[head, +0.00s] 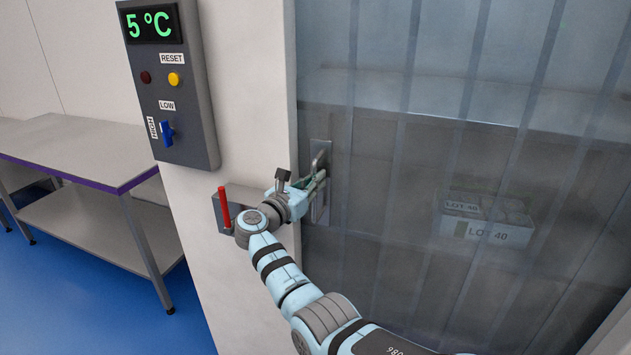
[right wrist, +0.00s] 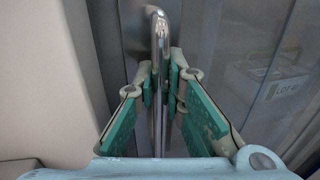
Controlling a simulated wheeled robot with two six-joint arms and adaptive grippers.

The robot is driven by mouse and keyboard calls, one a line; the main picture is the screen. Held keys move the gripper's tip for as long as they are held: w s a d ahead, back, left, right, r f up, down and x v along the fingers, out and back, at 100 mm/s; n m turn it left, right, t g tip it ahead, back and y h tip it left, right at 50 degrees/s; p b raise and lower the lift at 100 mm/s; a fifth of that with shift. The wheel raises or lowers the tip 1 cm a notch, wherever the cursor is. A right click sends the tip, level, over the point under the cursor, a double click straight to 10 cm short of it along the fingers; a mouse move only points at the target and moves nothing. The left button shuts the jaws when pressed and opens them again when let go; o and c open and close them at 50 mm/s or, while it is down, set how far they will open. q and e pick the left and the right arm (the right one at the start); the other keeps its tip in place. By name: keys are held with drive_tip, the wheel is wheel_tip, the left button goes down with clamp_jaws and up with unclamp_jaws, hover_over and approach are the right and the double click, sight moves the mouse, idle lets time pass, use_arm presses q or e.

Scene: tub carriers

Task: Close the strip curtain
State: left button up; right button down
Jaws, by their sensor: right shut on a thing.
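The strip curtain (head: 385,200) hangs across the opening on the right in the head view, made of translucent overlapping strips. It also fills the right side of the right wrist view (right wrist: 235,50). A metal handle (head: 321,157) on a plate stands at its left edge, beside the white wall post. In the right wrist view the handle (right wrist: 159,30) is a shiny upright bar running down between the fingers. My right gripper (head: 318,183) is shut on the handle; its green finger pads (right wrist: 160,90) lie on both sides of it. My left gripper is not in view.
A grey control box (head: 185,120) with a 5 °C display, buttons and a blue switch is on the post. A red lever (head: 225,207) stands left of my right gripper. Behind the strips is a LOT 40 carton (head: 485,232). A steel table (head: 75,145) stands left.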

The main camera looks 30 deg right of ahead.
drive_tip(key=shift+w+r, duration=0.1)
drive_tip(key=shift+r, duration=0.05)
drive_tip(key=c, duration=1.9)
unclamp_jaws()
drive_tip(key=shift+a, duration=0.1)
drive_tip(key=shift+o, duration=1.2)
drive_tip(key=shift+w, duration=0.15)
drive_tip(key=shift+w+f, duration=0.1)
drive_tip(key=shift+f, duration=0.1)
drive_tip(key=v, duration=1.2)
